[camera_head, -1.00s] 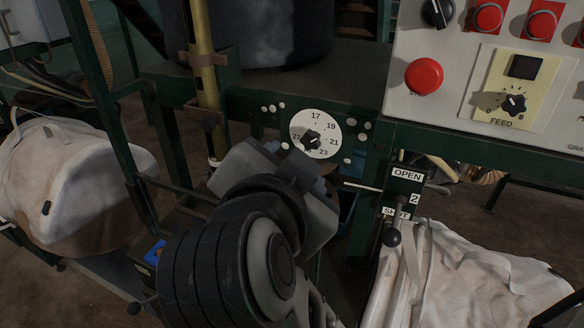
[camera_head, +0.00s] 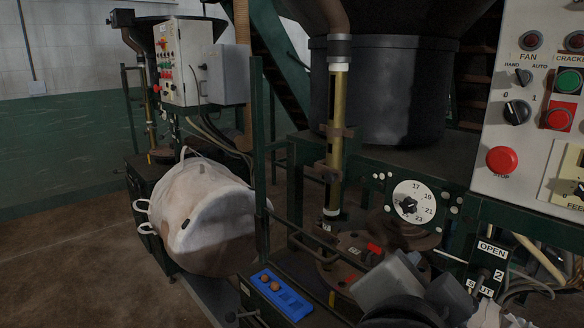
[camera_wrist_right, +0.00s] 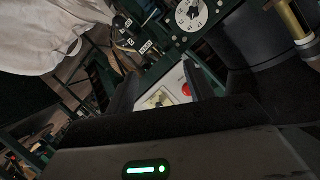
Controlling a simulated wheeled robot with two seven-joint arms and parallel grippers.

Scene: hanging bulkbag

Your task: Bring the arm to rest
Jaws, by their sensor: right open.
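My right arm comes in at the bottom right of the head view. Its grey wrist parts (camera_head: 392,286) show low in front of the machine frame, below the numbered dial (camera_head: 413,203). The fingertips are not clear there. In the right wrist view my right gripper (camera_wrist_right: 168,88) shows two dark fingers spread apart with nothing between them. Beyond the fingers lie a pale panel and a red button (camera_wrist_right: 186,89). The dial (camera_wrist_right: 191,14) also shows at the top of that view, apart from the fingers. My left gripper is not in view.
A bulging white bulk bag (camera_head: 205,215) hangs at the left. A blue tray (camera_head: 281,296) sits low in front. A control panel (camera_head: 510,120) and the OPEN/SHUT lever plate (camera_head: 487,268) stand at the right. The floor at the lower left is clear.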

